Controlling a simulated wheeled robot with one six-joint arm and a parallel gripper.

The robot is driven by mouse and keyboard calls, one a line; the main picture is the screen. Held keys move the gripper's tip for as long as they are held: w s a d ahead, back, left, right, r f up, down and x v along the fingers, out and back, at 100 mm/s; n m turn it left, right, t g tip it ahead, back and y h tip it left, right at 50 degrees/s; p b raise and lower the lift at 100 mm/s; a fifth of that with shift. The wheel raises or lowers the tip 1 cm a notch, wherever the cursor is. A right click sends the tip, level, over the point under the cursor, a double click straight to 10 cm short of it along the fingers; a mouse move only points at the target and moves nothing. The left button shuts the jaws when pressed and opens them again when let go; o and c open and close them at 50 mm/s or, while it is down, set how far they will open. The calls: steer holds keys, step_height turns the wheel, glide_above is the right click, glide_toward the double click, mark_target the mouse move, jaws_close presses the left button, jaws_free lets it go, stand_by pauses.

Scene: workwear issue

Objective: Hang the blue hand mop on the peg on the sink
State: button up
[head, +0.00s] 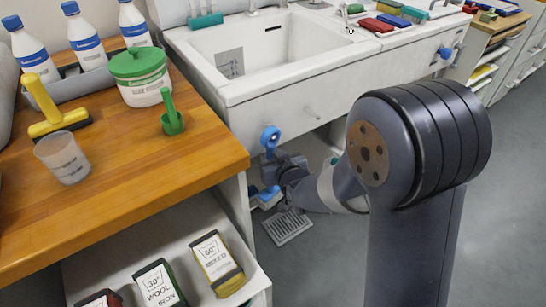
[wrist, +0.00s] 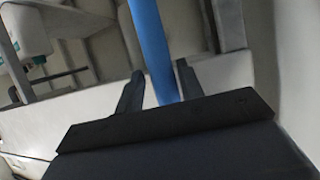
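The blue hand mop has a round ringed end (head: 270,137) at the top and a blue lower part (head: 264,196), left of my gripper (head: 283,171) in the head view. In the wrist view its blue handle (wrist: 153,45) runs between the two fingers of my gripper (wrist: 160,82), which is shut on it. A small pale peg (head: 312,112) sticks out of the front of the white sink (head: 255,92), above and right of the mop's ringed end. The ring and peg are apart. My arm hides part of the space under the sink.
The wooden counter (head: 130,190) at left holds bottles, a green-lidded tub (head: 140,75) and a clear beaker (head: 62,157). A shelf with boxes (head: 216,262) is below. A floor grate (head: 287,227) lies under the gripper. A blue round piece (head: 445,53) is at the sink's right.

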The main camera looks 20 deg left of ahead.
steer(key=shift+s+a, duration=0.25)
steer(key=p+v, duration=0.1)
steer(key=v, duration=0.9)
steer(key=shift+d+r, duration=0.15)
steer(key=shift+d, duration=0.35)
steer(key=x, duration=1)
steer(key=shift+a+b, duration=0.4)
steer(key=shift+b, duration=0.05)
